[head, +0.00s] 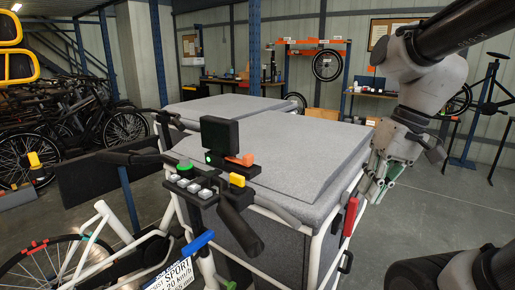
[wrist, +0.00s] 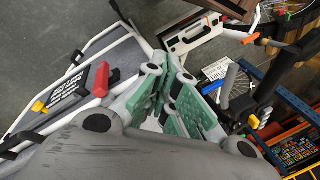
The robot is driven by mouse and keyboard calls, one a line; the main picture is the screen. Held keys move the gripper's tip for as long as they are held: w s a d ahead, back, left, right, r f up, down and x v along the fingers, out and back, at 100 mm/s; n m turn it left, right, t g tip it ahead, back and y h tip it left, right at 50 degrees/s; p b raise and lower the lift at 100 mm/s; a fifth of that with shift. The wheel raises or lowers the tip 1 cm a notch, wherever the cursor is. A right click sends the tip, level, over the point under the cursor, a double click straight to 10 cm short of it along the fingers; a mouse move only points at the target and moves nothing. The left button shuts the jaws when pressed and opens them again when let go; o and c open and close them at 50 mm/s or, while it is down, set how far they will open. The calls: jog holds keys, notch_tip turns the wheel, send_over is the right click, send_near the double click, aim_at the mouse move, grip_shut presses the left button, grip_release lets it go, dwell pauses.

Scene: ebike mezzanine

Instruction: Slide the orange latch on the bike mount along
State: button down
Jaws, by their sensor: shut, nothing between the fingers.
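The orange latch (head: 240,160) sits on the black bike mount (head: 238,168), just below a dark square display (head: 220,135) at the handlebar. My gripper (head: 375,190) is to the right of the mount, apart from it, beside the right edge of the grey cargo box. Its green-padded fingers (wrist: 170,85) are close together and hold nothing in the wrist view. I cannot make out the latch for certain in the wrist view.
The grey cargo box (head: 290,135) fills the space between the mount and my gripper. A black handlebar grip (head: 240,228) is below the mount. Open floor (head: 430,205) lies right.

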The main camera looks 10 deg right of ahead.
jog(key=w+a+g+y, duration=0.1)
jog(key=w+a+y, duration=0.3)
jog(key=w, duration=0.3)
jog(key=w+a+y, duration=0.4)
jog(key=w+y, duration=0.1)
jog(key=w, duration=0.2)
jog(key=w+a+r+g+y, duration=0.1)
jog(key=w+a+y, duration=0.3)
jog(key=w, duration=0.3)
jog(key=shift+w+a+r+n+g+y, duration=0.1)
jog(key=shift+n+g+y, duration=0.1)
jog(key=shift+y, duration=0.2)
jog(key=shift+w+a+n+g+y, duration=0.1)
jog(key=shift+n+y, duration=0.1)
jog(key=shift+y, duration=0.2)
jog(key=s+a, duration=0.1)
jog(key=a, duration=0.8)
jog(key=shift+a, duration=0.4)
jog(key=shift+s, duration=0.1)
